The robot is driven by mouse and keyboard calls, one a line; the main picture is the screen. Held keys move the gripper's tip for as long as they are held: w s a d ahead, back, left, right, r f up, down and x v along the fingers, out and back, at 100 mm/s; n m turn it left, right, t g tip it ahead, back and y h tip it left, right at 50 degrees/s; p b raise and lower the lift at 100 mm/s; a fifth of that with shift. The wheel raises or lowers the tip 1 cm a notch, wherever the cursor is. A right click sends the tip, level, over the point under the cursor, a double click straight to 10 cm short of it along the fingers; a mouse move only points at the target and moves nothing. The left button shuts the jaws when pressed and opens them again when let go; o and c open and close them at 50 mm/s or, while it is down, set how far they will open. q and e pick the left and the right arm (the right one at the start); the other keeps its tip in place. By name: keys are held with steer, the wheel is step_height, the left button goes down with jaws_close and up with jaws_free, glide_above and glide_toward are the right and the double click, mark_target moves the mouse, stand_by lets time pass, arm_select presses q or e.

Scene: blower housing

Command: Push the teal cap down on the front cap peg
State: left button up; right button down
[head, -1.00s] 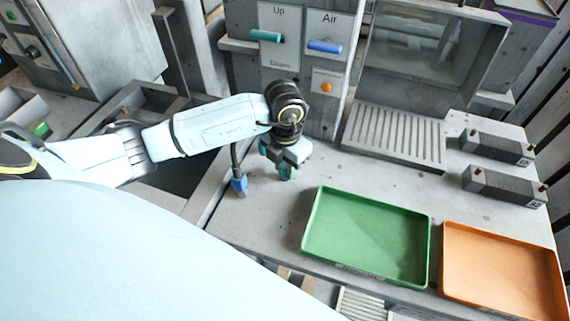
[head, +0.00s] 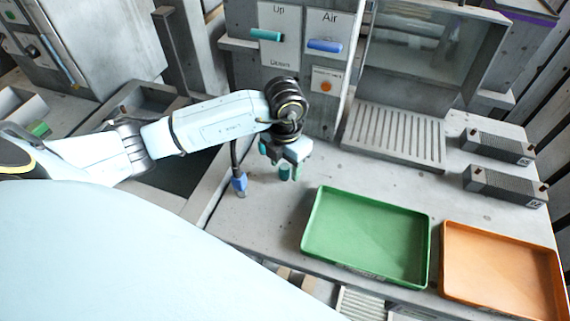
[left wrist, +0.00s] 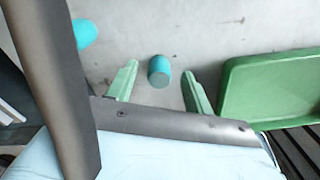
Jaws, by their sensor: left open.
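A teal cap (left wrist: 159,72) shows in the left wrist view, its round top towards the camera, in the gap between my left gripper's green fingers (left wrist: 160,76). The fingers are apart and grey surface shows between each finger and the cap. In the head view my left gripper (head: 290,171) points down over the grey bench, left of the green tray. A second teal piece (left wrist: 84,34) lies at the upper left of the wrist view, partly hidden by a dark bar. No peg shows under the cap; I cannot tell how far down it sits. My right gripper is not in view.
A green tray (head: 316,202) and an orange tray (head: 449,238) stand at the right. A blue-tipped hose (head: 239,183) hangs just left of the gripper. A panel with teal and blue handles (head: 325,46) stands behind. Two dark ribbed blocks (head: 497,147) sit at the far right.

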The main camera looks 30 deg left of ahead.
arm_select(q)
step_height(320, 180, up, 13)
steer(key=shift+f, duration=0.15)
stand_by(0.6)
